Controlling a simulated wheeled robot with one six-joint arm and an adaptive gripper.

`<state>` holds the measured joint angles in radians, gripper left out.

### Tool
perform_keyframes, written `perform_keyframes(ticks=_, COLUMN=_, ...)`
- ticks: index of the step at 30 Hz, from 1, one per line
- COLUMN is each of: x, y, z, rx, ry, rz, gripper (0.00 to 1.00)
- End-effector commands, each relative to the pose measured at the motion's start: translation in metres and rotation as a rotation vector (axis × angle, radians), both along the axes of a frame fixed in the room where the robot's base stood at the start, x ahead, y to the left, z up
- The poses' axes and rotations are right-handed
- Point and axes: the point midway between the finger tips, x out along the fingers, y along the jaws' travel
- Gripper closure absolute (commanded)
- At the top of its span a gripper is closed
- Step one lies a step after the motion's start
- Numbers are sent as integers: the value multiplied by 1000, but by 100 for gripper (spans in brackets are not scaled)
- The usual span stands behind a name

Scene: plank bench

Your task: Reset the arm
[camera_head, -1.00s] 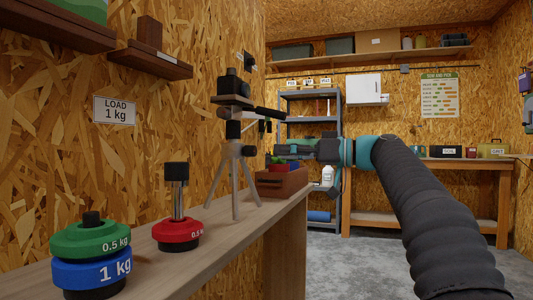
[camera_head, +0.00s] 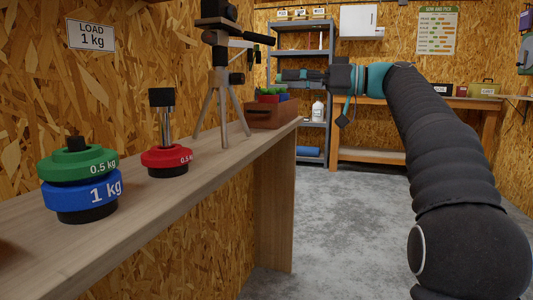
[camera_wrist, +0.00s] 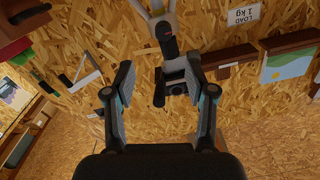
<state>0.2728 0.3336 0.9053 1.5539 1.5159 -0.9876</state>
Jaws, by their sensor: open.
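My gripper (camera_head: 292,77) reaches out over the far end of the plank bench, at the end of my dark sleeved arm. It also shows in the wrist view (camera_wrist: 160,88), with its two fingers spread wide and nothing between them. In the head view its fingers point left, toward the tripod (camera_head: 222,85) on the bench. In the wrist view part of the tripod (camera_wrist: 172,45) shows beyond the fingers, apart from them. The gripper is above and slightly right of the brown box (camera_head: 272,115).
The plank bench (camera_head: 150,215) carries a green weight (camera_head: 75,163) on a blue weight (camera_head: 80,192), and a red weight (camera_head: 167,160) with a post. A grey shelf rack (camera_head: 325,120) and a wooden workbench (camera_head: 375,155) stand behind. The grey floor (camera_head: 345,225) is clear.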

Motion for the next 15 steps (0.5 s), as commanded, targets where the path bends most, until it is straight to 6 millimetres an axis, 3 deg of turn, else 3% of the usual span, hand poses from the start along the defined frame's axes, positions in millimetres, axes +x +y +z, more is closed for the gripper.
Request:
perform_keyframes(ticks=2, x=12, y=-4, z=-11, rx=-1, ry=95, rz=-53, gripper=45)
perform_keyframes(ticks=6, x=45, y=-20, z=-74, rx=-30, ry=344, rz=-178, gripper=45)
perform_keyframes(ticks=9, x=53, y=-33, z=-128, rx=-72, ry=532, rz=-288, gripper=45)
perform_keyframes(ticks=11, x=49, y=-39, z=-159, rx=-108, ry=644, rz=-365, gripper=45)
perform_keyframes(ticks=15, x=17, y=-50, z=-219, rx=-207, ry=848, rz=-531, gripper=45)
